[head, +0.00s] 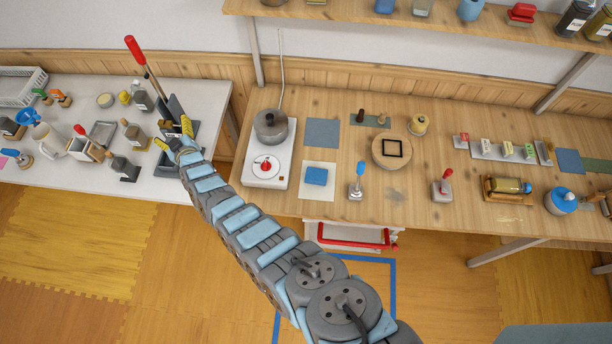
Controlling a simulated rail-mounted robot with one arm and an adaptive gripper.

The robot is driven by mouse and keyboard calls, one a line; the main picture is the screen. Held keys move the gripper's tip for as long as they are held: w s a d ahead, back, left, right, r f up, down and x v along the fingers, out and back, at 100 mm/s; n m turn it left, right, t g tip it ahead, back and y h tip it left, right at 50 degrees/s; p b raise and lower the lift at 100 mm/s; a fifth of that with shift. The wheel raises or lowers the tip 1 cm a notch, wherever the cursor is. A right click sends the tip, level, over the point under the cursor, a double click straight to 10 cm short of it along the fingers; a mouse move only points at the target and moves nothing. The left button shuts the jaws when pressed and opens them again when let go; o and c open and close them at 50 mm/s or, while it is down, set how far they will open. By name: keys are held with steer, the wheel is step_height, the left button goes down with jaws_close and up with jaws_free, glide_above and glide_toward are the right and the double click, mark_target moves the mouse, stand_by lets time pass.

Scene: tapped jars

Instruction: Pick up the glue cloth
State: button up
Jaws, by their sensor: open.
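My gripper (174,136) is open, its yellow-tipped fingers apart over the right end of the white table. It is beside a dark stand there, and nothing shows between the fingers. A folded blue cloth or pad (316,176) lies on a white sheet (318,194) on the wooden bench, well to the right of my gripper. Flat grey-blue squares also lie on the bench, one behind the blue pad (322,132) and one at the far right (569,161). I cannot tell for sure which of these is the glue cloth.
A pot (271,126) stands on a white hot plate (264,176) left of the blue pad. A blue-handled tool (360,176) stands right of it. A long red-handled tool (141,60) rises beside my gripper. Jars line the shelf (420,24) above the wooden bench.

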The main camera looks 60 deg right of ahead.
steer(key=s+d+f+n+g+y+b, duration=0.2)
steer(key=d+f+g, duration=0.15)
steer(key=d, duration=0.35)
steer(key=n+g+y+b, duration=0.4)
steer(key=g+y, duration=0.1)
steer(key=g, duration=0.6)
glide_above(316, 174)
step_height(316, 174, down, 2)
steer(key=shift+a+f+b, duration=0.15)
steer(key=shift+f+b, duration=0.25)
steer(key=shift+f, duration=2.35)
steer(key=shift+a+f+b, duration=0.1)
steer(key=shift+f+b, duration=0.25)
steer(key=shift+f, duration=2.35)
steer(key=shift+d+f, duration=0.15)
steer(key=shift+f, duration=1.5)
steer(key=shift+d+f, duration=0.1)
steer(key=shift+f, duration=1.55)
